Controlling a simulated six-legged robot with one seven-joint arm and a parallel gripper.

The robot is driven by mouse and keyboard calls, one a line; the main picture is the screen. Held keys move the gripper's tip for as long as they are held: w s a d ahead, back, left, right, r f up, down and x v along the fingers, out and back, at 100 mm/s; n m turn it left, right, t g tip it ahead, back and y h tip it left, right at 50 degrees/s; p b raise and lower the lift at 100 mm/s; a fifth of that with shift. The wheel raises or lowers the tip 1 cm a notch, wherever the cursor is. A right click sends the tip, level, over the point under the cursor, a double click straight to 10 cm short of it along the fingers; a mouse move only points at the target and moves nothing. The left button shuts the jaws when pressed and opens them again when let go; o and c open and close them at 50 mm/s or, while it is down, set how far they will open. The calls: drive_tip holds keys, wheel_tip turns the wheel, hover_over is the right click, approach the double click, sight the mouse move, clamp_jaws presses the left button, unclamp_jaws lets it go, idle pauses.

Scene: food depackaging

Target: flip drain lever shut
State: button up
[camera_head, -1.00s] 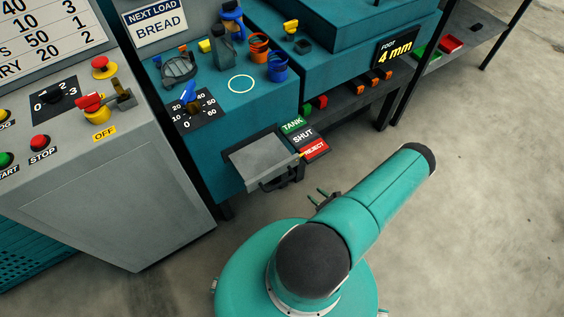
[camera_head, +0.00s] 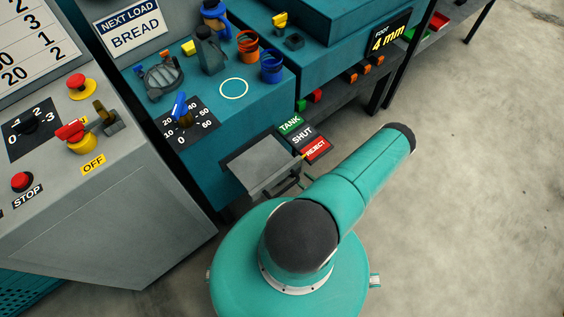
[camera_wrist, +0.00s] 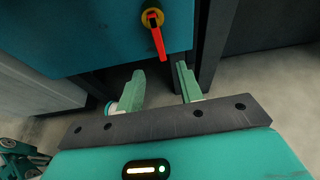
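A red lever (camera_wrist: 156,36) on a yellow hub hangs from a teal machine face in the wrist view. It points down and slightly right. In the head view a sign reading TANK, SHUT (camera_head: 302,136) and REJECT sits beside the grey tray, with a small yellow tip (camera_head: 303,156) near REJECT. I cannot tell if that tip belongs to the red lever. My gripper (camera_wrist: 160,70) is open and empty, its two green fingers apart below the lever's end. In the head view my gripper is mostly hidden by my arm and the tray.
A grey tray (camera_head: 262,163) with a dark handle juts out from the teal machine. A dial (camera_head: 187,121) with a blue pointer is on its top, with cups and knobs behind. A grey control cabinet (camera_head: 110,215) stands left. The floor on the right is clear.

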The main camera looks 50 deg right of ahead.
drive_tip(key=x, duration=1.3)
drive_tip(key=shift+w+f, duration=0.2)
drive_tip(key=shift+w, duration=0.1)
clamp_jaws()
